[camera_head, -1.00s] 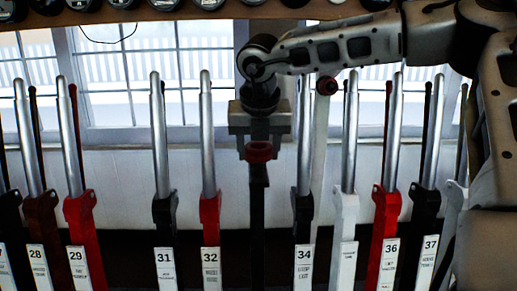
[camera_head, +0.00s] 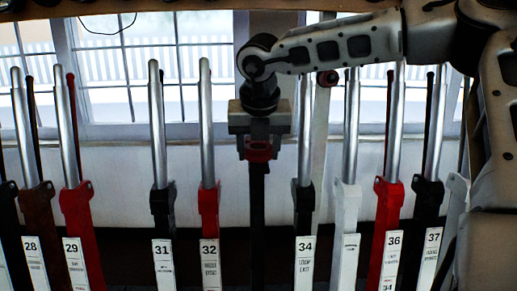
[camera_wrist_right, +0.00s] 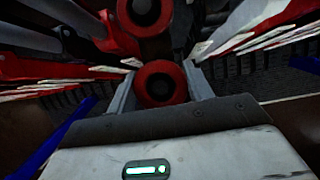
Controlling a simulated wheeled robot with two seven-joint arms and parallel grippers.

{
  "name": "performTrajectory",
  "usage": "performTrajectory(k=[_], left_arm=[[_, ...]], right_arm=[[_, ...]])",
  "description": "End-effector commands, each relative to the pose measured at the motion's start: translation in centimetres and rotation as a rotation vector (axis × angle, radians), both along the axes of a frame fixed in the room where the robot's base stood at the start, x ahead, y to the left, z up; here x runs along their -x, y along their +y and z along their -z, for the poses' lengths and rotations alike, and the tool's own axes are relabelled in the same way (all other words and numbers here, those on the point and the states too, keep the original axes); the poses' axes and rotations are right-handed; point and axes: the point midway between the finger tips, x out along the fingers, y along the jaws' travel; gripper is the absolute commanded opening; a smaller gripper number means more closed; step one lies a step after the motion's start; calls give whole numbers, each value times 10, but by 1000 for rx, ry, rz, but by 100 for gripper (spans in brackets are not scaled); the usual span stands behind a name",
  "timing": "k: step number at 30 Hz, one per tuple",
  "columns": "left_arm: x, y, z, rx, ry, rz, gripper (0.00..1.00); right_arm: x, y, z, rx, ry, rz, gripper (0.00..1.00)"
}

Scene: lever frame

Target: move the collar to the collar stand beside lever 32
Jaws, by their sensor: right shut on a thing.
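My right gripper (camera_head: 259,140) points down between lever 32 (camera_head: 209,200) and lever 34 (camera_head: 304,195). It is shut on the red collar (camera_head: 258,152). In the right wrist view the collar (camera_wrist_right: 160,83) is a red ring with a dark centre, between the two fingers. Lever 32 has a red base and a silver handle. A dark upright post (camera_head: 258,210) shows directly below the collar in the head view. I cannot tell whether it is the collar stand, or whether the collar touches it. My left gripper is not in view.
Lever 31 (camera_head: 162,200) stands left of lever 32; lever 36 (camera_head: 388,205) and lever 37 (camera_head: 431,205) stand to the right. The levers stand close together.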

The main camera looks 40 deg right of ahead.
Motion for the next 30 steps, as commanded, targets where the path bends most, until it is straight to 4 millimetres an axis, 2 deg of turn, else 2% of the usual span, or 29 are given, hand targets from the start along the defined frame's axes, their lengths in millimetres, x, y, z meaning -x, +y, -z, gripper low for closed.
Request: performTrajectory(k=[13,14,15,16,22,23,30], left_arm=[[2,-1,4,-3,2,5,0],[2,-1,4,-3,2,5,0],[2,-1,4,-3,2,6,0],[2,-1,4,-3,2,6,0],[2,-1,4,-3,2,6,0],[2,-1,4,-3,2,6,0],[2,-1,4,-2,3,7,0]], right_arm=[[0,0,3,0,-1,0,31],[0,0,3,0,-1,0,59],[0,0,3,0,-1,0,70],[0,0,3,1,-1,0,76],[0,0,3,1,-1,0,76],[0,0,4,0,0,0,84],[0,0,4,0,0,0,84]])
